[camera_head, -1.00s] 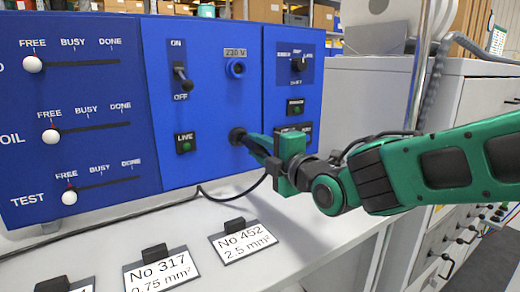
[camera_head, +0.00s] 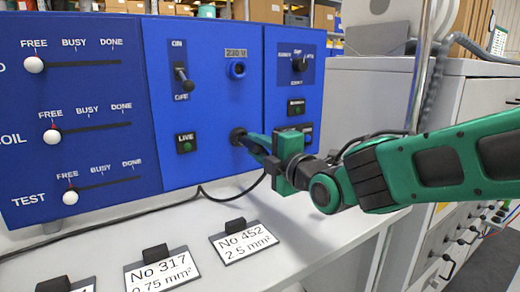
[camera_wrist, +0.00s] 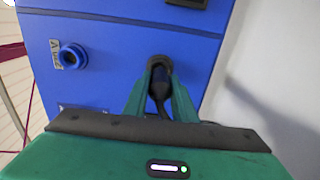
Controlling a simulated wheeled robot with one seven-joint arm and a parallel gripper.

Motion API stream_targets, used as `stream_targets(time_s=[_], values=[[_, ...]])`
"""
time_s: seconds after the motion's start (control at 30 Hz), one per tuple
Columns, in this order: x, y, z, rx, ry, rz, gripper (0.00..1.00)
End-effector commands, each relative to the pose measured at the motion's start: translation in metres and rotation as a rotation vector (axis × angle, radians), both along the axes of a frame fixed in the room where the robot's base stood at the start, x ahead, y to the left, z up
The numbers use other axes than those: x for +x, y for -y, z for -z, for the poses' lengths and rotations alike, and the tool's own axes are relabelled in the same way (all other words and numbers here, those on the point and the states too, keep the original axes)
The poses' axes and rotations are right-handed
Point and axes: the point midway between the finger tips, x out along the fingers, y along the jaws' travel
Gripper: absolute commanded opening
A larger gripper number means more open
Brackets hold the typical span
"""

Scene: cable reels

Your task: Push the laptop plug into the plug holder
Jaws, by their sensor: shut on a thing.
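My gripper (camera_head: 255,146) is shut on the black laptop plug (camera_wrist: 159,88), with one green finger on each side of it. The plug points at the round black plug holder (camera_head: 237,136) on the lower part of the blue panel. The holder also shows between and beyond the fingertips in the wrist view (camera_wrist: 160,62). The plug's front end is at the holder's mouth; how deep it sits cannot be told, because the fingers hide the join. A black cable (camera_head: 232,187) hangs from the gripper and runs left along the bench.
A blue-ringed 230 V socket (camera_head: 236,68) is above the holder. An ON/OFF switch (camera_head: 184,80) and a green LIVE button (camera_head: 186,143) are to the left. Label cards (camera_head: 244,240) stand on the grey bench below. A grey cabinet (camera_head: 370,95) is at the right.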

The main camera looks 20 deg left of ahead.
Motion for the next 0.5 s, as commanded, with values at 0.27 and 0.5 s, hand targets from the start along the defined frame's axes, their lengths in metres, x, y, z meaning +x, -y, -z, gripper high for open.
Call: stream_targets(time_s=[0.27,0.5], values=[[0.0033,-0.0037,-0.0005,0.001,0.001,0.000,0.00],[0.0058,-0.0068,-0.0009,0.001,0.001,0.000,0.00]])
